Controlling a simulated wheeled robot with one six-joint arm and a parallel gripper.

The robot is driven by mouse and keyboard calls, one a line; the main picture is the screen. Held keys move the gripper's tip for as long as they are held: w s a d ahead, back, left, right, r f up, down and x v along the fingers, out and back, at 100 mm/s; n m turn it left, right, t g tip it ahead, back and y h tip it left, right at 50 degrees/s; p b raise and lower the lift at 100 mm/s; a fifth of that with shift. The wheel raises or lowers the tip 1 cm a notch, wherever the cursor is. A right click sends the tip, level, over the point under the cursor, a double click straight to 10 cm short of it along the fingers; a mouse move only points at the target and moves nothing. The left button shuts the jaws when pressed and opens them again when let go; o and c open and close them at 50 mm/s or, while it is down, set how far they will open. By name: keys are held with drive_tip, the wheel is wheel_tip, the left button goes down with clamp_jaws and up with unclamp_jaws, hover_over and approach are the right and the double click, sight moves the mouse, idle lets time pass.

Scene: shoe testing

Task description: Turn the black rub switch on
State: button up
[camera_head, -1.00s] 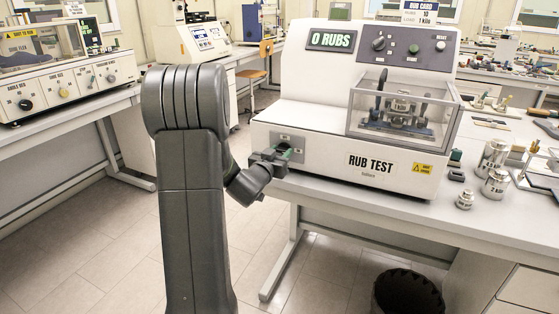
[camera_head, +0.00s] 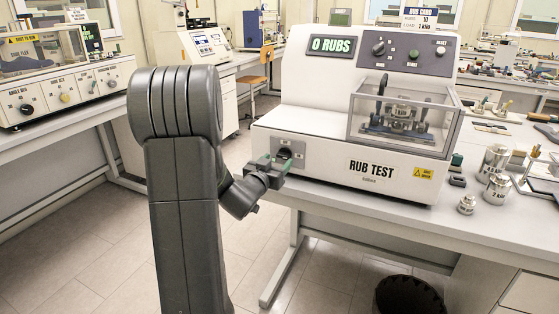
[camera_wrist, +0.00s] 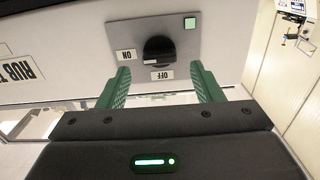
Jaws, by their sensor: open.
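The black rub switch (camera_head: 284,153) is a dark round knob on a grey plate at the left of the rub test machine's white front. In the wrist view the black switch (camera_wrist: 158,50) sits ahead of my fingertips, with an ON label (camera_wrist: 126,55) at its left and an OFF label (camera_wrist: 162,75) below it. Which label it points to is unclear. My gripper (camera_head: 274,164) is open and empty, just in front of and below the switch. In the wrist view the green fingers of my gripper (camera_wrist: 162,84) stand apart, not touching the knob.
The rub test machine (camera_head: 330,152) stands on a table, and its display (camera_head: 332,45) reads 0 RUBS. Metal weights (camera_head: 495,160) stand at the right. Open floor lies left of the table.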

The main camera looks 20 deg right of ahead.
sight(282, 156)
drive_tip(key=v, duration=1)
drive_tip(key=shift+s+a+b, duration=0.2)
drive_tip(key=shift+s+b, duration=0.1)
drive_tip(key=shift+b, duration=0.1)
drive_tip(key=p+x, duration=0.1)
drive_tip(key=x, duration=1.2)
drive_tip(key=shift+w+d, duration=0.2)
drive_tip(key=shift+w, duration=0.1)
drive_tip(key=shift+w+d+p, duration=0.1)
drive_tip(key=shift+d+p, duration=0.05)
drive_tip(key=shift+p, duration=0.3)
drive_tip(key=shift+f+b, duration=0.15)
drive_tip(key=shift+b, duration=0.25)
